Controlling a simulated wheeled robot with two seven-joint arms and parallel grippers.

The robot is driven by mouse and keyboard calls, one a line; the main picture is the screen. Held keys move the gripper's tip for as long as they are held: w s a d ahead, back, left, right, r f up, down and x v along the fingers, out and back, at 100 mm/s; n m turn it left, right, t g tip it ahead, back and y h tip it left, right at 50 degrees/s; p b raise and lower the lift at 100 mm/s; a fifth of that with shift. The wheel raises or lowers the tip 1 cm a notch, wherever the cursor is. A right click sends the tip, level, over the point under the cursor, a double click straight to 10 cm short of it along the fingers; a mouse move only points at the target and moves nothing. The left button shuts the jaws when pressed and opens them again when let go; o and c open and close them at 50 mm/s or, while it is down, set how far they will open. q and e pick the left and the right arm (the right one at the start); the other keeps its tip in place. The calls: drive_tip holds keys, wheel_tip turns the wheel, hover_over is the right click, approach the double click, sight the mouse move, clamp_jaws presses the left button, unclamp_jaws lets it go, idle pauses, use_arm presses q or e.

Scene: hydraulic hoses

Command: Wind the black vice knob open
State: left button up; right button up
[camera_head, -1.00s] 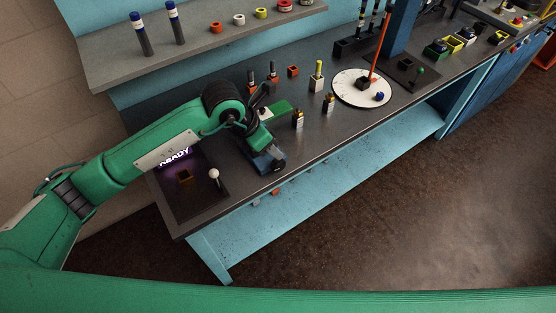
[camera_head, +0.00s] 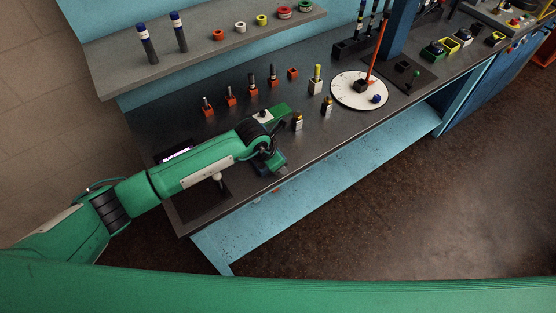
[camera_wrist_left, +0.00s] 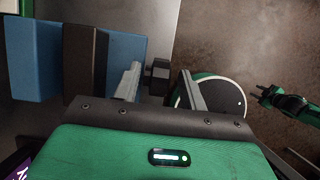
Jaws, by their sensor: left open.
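The blue vice (camera_head: 264,169) sits at the front edge of the bench, partly hidden under my left gripper (camera_head: 276,160). In the left wrist view, the vice (camera_wrist_left: 36,62) has blue blocks with a dark band between them. The black knob (camera_wrist_left: 160,76) sticks out to the right of the vice on a short shaft. My left gripper (camera_wrist_left: 163,88) is open, with one finger to the left and one to the right of the knob. I cannot tell whether either finger touches it. A green arm end (camera_wrist_left: 288,103), apparently my right gripper, hangs far off at the right; its jaw state is unclear.
Several orange-based fittings (camera_head: 230,97) stand behind. Open floor lies in front of the bench.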

use_arm(q)
drive_tip(key=shift+d+f, duration=0.15)
drive_tip(key=shift+f, duration=0.2)
drive_tip(key=shift+c, duration=0.2)
clamp_jaws()
drive_tip(key=shift+f+b, duration=0.2)
drive_tip(key=shift+b, duration=0.55)
drive_tip(key=t+h+b, duration=0.1)
drive_tip(key=b, duration=0.3)
drive_tip(key=t+h+b, duration=0.1)
drive_tip(key=h+b, duration=0.1)
drive_tip(key=b, duration=0.2)
drive_tip(key=a+t+h+b, duration=0.1)
drive_tip(key=b, duration=0.3)
drive_tip(key=shift+s+f+h+b, duration=0.25)
drive_tip(key=shift+h+b, duration=0.05)
drive_tip(key=shift+b, duration=0.05)
drive_tip(key=shift+r+t+h+b, duration=0.3)
drive_tip(key=shift+t+h+b, duration=0.2)
drive_tip(key=shift+b, duration=0.7)
drive_tip(key=shift+o, duration=0.2)
unclamp_jaws()
